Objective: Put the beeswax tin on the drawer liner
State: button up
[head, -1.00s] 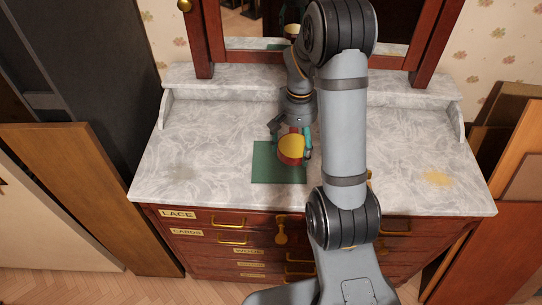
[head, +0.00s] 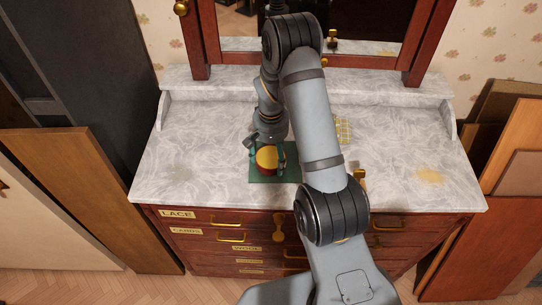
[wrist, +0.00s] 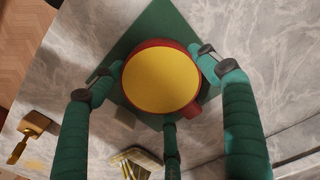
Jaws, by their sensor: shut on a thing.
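The beeswax tin (head: 267,158) is round with a yellow top and a red side. It also shows in the wrist view (wrist: 160,80), with a small red tab at its edge. My gripper (head: 267,153) has teal fingers, which are shut around the tin in the wrist view (wrist: 158,84). The drawer liner (head: 285,176) is a flat dark green sheet on the marble top. It also shows in the wrist view (wrist: 155,22), behind the tin. The tin is over the liner, and I cannot tell whether it touches it. My gripper and the tin hide part of the liner.
A yellowish patterned item (head: 343,130) lies on the marble top (head: 205,130), partly behind my arm. A brass piece (head: 359,177) stands near the front edge. A mirror frame (head: 423,45) rises at the back. The left of the top is clear.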

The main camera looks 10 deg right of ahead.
aim_at(271, 157)
jog(key=shift+f, duration=0.15)
jog(key=o, duration=1.3)
jog(key=shift+o, duration=0.5)
jog(key=shift+w+r, duration=0.1)
jog(key=shift+r, duration=0.4)
notch_tip(271, 157, up, 11)
jog(key=b, duration=0.1)
jog(key=shift+r, duration=0.15)
jog(key=shift+o, duration=0.3)
